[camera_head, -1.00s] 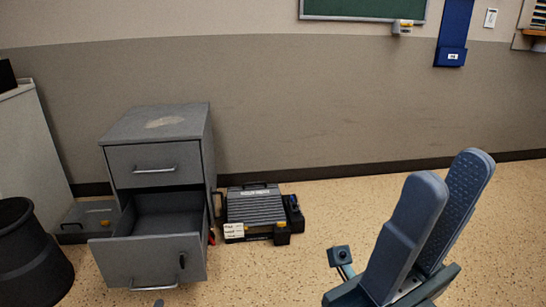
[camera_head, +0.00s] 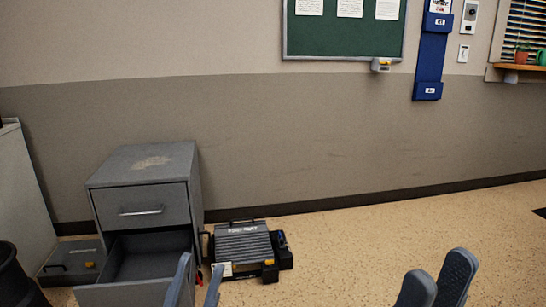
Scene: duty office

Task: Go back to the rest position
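My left gripper (camera_head: 198,268) shows at the bottom edge, in front of the open drawer's right side. Its two fingertips stand apart with nothing visible between them. My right gripper (camera_head: 441,266) is at the bottom right over the floor. Its fingers are apart and look empty. Most of both grippers and both arms are below the picture. The grey cabinet (camera_head: 148,165) stands against the wall at the left, with its upper drawer (camera_head: 141,207) shut. Its lower drawer (camera_head: 122,293) is pulled out, and the visible part of its inside looks empty.
A black and grey case (camera_head: 243,243) lies on the floor right of the cabinet. A flat grey case (camera_head: 72,262) and a black bin (camera_head: 15,280) are at the left. The floor (camera_head: 350,245) at the right is clear. A green board (camera_head: 343,38) hangs on the wall.

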